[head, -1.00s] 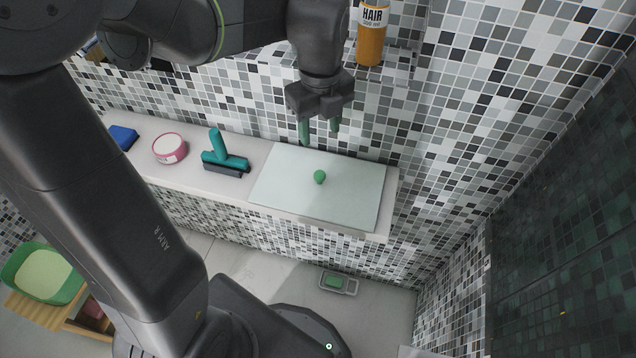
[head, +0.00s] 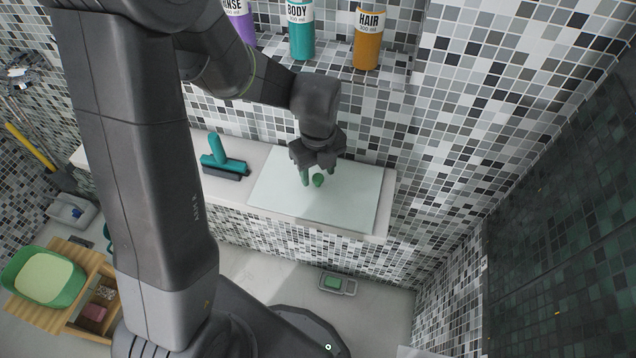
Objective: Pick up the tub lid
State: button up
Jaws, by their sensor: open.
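The tub lid (head: 345,203) looks like a flat, pale green-white rectangular panel with a small round green knob (head: 318,180) near its middle. It lies flat on the white ledge along the tiled wall. My gripper (head: 313,178) points down over the lid and is open, with green fingers. One finger shows just left of the knob; the other is mostly hidden by the gripper body and the knob. I cannot tell whether the fingers touch the knob or the lid.
A teal squeegee (head: 222,160) lies on the ledge left of the lid. Teal (head: 301,35) and orange (head: 368,40) bottles stand on a shelf above. A green basin (head: 70,290) sits on a wooden stool at lower left. A scale-like device (head: 338,284) lies on the floor.

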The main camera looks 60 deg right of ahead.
aim_at(318, 178)
jog(key=shift+f, duration=0.5)
grip_shut()
jog(key=shift+r, duration=0.15)
jog(key=shift+s+a+r+b, duration=0.1)
jog(key=shift+a+r+b, duration=0.1)
jog(key=shift+b, duration=0.15)
notch_tip(318, 178, up, 6)
jog(key=shift+d+r+b, duration=0.1)
jog(key=shift+r+b, duration=0.05)
jog(key=shift+b, duration=0.15)
jog(key=s+a+b, duration=0.1)
jog(key=s+a, duration=0.2)
jog(key=a, duration=0.6)
jog(key=s+a+b, duration=0.1)
jog(key=s+a, duration=0.2)
jog(key=a, duration=0.7)
jog(key=shift+b, duration=0.4)
jog(key=shift+d, duration=0.1)
